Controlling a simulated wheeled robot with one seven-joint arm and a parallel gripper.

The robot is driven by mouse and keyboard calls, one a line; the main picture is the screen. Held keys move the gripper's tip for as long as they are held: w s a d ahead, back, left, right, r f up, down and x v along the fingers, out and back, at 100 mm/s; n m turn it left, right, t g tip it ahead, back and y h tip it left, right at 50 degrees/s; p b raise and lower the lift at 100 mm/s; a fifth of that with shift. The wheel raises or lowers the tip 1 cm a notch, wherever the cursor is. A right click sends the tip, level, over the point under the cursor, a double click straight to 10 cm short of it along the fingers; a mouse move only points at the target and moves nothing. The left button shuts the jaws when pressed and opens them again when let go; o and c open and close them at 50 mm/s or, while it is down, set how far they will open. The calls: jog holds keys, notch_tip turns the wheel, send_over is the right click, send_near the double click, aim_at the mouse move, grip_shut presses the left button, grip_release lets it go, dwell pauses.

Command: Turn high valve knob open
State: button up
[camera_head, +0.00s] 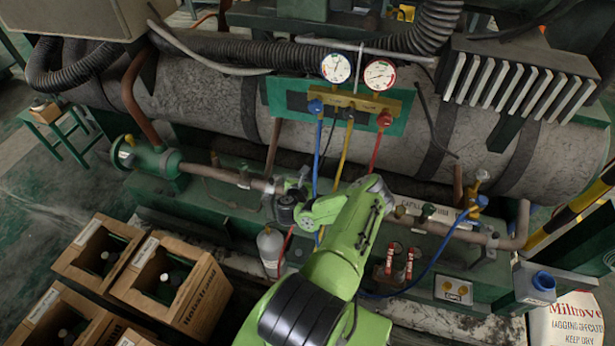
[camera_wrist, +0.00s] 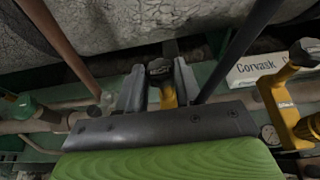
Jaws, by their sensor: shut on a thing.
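The gauge manifold (camera_head: 345,98) stands upright on the machine with two round dials. A blue knob (camera_head: 316,105) sits at its left end and a red knob (camera_head: 384,119) at its right end; neither is touched by my arm. My gripper (camera_wrist: 159,80) shows in the wrist view, with its two grey fingers on either side of a yellow fitting with a dark cap (camera_wrist: 160,72). It is shut on this fitting. In the head view my arm reaches the pipework below the manifold, and its fingertips cannot be made out. I cannot tell which valve the fitting belongs to.
Blue, yellow and red hoses (camera_head: 375,150) hang from the manifold close to my arm. Another yellow fitting (camera_wrist: 288,95) stands right of my gripper. Red-handled valves (camera_head: 400,262) are at right. Wooden crates (camera_head: 170,285) with bottles stand at lower left.

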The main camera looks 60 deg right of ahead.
jog(key=shift+t, duration=0.3)
jog(key=n+t, duration=0.1)
jog(key=n+t+y+b, duration=0.1)
jog(key=n+t, duration=0.1)
jog(key=s+n+t+b, duration=0.1)
jog(key=shift+d+f+n+t+y, duration=0.15)
jog(key=shift+d+n+t+y, duration=0.15)
jog(key=shift+y, duration=0.1)
jog(key=n+t+y+b, duration=0.2)
jog(key=n+y+b, duration=0.1)
jog(key=d+n+t+y+b, duration=0.1)
jog(key=n+t+y+b, duration=0.1)
jog(key=n+y+b, duration=0.1)
jog(key=s+n+t+y+b, duration=0.1)
jog(key=n+t+y+b, duration=0.1)
jog(key=n+y, duration=0.1)
jog(key=shift+d+n+y+b, duration=0.25)
jog(key=shift+n+y+b, duration=0.15)
jog(key=shift+n, duration=0.2)
jog(key=shift+n+y, duration=0.3)
jog(key=o, duration=1)
